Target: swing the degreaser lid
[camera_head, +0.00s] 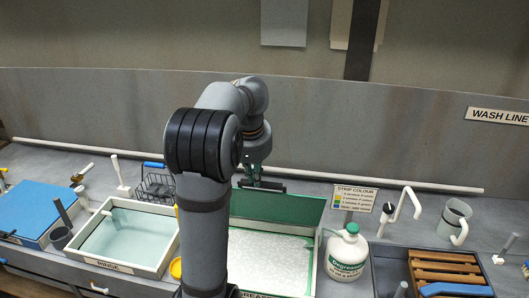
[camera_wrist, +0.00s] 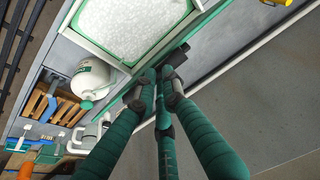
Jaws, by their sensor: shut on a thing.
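The degreaser tank (camera_head: 268,262) is a white-rimmed basin with a green inner edge and pale, frothy contents. It also shows at the top of the wrist view (camera_wrist: 193,22). Its green lid (camera_head: 300,207) stands up along the tank's back edge, roughly upright. In the wrist view the lid is a thin green strip seen nearly edge-on. A dark bar handle (camera_head: 270,187) is near the lid's top. My gripper (camera_wrist: 158,82) is shut on this handle, its green fingers close together; the exact contact is partly hidden. My arm covers the tank's left side in the head view.
A degreaser jug (camera_head: 346,254) and a strip colour sign (camera_head: 355,197) stand right of the tank. A rinse tank (camera_head: 125,240) and wire basket (camera_head: 155,186) are to the left. A white pipe (camera_head: 330,180) runs behind; a wooden rack (camera_head: 443,268) is further right.

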